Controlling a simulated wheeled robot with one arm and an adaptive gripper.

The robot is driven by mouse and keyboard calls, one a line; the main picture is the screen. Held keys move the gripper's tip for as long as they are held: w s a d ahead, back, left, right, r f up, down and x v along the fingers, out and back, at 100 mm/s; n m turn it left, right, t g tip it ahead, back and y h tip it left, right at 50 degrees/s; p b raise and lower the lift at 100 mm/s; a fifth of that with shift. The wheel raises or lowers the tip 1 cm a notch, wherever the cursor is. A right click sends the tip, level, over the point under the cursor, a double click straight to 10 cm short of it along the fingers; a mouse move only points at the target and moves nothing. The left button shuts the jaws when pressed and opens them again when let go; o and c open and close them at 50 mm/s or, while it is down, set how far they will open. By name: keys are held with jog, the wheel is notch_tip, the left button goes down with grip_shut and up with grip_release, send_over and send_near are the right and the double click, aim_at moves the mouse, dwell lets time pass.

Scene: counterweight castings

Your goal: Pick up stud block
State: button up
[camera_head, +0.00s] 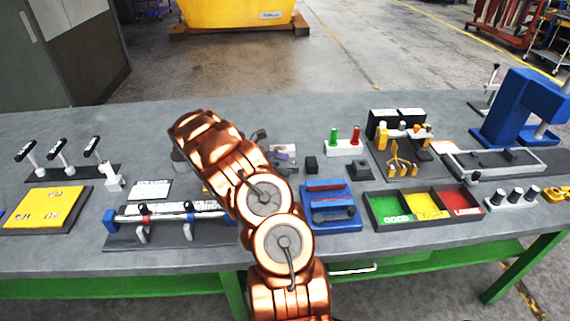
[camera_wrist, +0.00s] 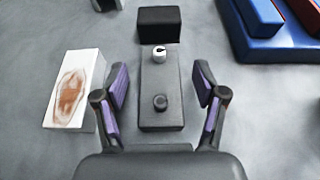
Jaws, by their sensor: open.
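In the wrist view the stud block (camera_wrist: 160,122) is a flat, dark grey rectangular block lying on the grey table. It has a white-topped stud at its far part and a dark round stud nearer to me. My gripper (camera_wrist: 161,82) is open, with one purple-padded finger on each side of the block and a visible gap to both sides. I cannot tell how high the fingers are above the table. In the head view my copper arm covers part of this area, and I cannot make out the gripper clearly.
A black block (camera_wrist: 159,24) stands just beyond the stud block. A white block with a brown print (camera_wrist: 74,90) lies to the left, and a blue fixture (camera_wrist: 256,35) to the upper right. The head view shows a three-colour tray (camera_head: 376,224) to the right.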

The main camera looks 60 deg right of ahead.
jog(key=shift+s+d+f, duration=0.2)
jog(key=shift+s, duration=0.05)
grip_shut()
dwell(0.5)
